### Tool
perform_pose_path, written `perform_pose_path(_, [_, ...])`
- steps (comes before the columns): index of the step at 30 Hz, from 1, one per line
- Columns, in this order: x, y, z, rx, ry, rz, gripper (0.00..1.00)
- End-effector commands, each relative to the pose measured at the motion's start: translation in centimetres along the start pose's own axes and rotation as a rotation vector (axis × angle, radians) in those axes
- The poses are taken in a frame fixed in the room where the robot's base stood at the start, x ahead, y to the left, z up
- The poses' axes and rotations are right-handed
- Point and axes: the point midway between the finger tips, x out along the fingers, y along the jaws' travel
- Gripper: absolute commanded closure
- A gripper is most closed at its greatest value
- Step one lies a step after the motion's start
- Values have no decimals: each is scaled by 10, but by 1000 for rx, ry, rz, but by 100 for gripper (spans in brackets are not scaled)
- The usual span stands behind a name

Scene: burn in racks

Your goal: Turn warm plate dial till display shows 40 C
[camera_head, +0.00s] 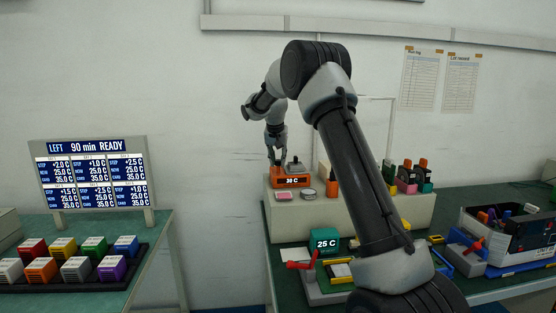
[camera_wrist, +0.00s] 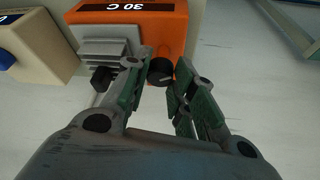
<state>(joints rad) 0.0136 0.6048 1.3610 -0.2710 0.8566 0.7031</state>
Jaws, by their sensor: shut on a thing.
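The orange warm plate (camera_head: 291,182) stands on the beige raised shelf, and its display reads 30 C. In the wrist view the orange body (camera_wrist: 172,30) fills the top, with the 30 C display upside down. Its round black dial (camera_wrist: 160,72) lies between my fingertips. My gripper (camera_wrist: 163,75) is shut on the dial, one finger on each side. In the head view my gripper (camera_head: 274,158) points down at the left end of the plate, and the dial is hard to make out there. A grey ribbed block with a black knob (camera_wrist: 102,78) sits beside the dial.
A teal unit (camera_head: 325,243) showing 25 C and a red-handled fixture (camera_head: 300,262) stand on the bench below. A pink block (camera_head: 291,195) and a small round dish (camera_head: 309,194) lie near the plate. A left table holds a status board (camera_head: 97,175) and coloured blocks.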

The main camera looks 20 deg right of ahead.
Motion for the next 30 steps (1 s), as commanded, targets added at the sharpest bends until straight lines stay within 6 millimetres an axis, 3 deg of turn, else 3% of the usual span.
perform_pose_path(9, [-1,0,-1,0,3,-1,99])
perform_pose_path(10, [-1,0,-1,0,3,-1,71])
perform_pose_path(11, [-1,0,-1,0,3,-1,66])
perform_pose_path(23, [-6,0,-1,0,2,-1,65])
perform_pose_path(30, [-52,-1,-1,0,5,-3,65])
